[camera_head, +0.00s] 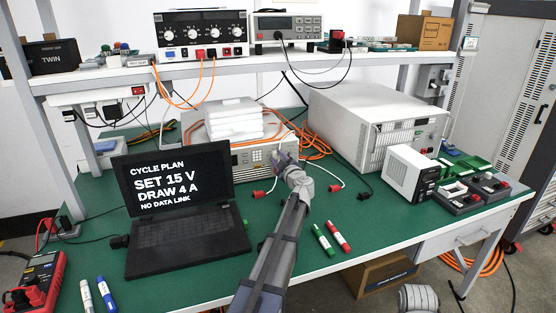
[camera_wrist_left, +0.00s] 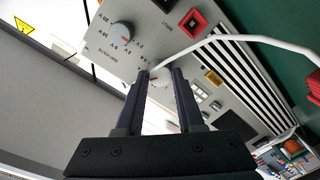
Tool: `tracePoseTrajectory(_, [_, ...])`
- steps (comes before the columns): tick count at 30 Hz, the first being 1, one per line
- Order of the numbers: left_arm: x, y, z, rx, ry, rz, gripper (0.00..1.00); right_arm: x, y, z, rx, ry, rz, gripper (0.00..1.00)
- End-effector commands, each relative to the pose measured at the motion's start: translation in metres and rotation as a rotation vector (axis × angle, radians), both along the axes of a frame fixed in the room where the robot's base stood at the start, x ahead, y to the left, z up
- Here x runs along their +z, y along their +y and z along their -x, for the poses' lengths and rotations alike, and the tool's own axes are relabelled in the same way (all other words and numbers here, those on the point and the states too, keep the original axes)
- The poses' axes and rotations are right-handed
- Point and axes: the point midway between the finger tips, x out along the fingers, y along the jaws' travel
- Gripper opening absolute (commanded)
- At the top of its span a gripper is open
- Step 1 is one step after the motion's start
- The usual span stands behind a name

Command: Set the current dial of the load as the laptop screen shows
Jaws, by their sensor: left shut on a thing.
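The laptop (camera_head: 185,215) stands open on the green bench, and its screen reads "SET 15 V, DRAW 4 A". My left gripper (camera_head: 283,160) is at the front panel of the beige instrument (camera_head: 245,160), towards its right end. In the left wrist view, my left gripper (camera_wrist_left: 159,73) is shut on a small pale knob (camera_wrist_left: 157,82) on that panel. My right gripper is not in view.
A large white unit (camera_head: 375,118) stands to the right. Green and red markers (camera_head: 330,237) lie in front. A red multimeter (camera_head: 38,280) is at left.

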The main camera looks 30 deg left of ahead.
Motion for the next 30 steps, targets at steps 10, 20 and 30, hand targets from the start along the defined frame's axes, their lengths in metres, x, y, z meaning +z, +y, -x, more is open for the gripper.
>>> tracePoseTrajectory(10, [-0.0012,-0.0011,0.0003,0.000,0.178,-0.149,0.00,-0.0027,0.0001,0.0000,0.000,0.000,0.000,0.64])
tracePoseTrajectory(20, [-0.0012,-0.0012,0.0006,0.000,0.257,-0.216,0.00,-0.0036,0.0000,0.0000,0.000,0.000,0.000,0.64])
tracePoseTrajectory(30, [-0.0011,-0.0012,0.0007,0.000,0.268,-0.225,0.00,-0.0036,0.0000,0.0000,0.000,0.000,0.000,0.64])
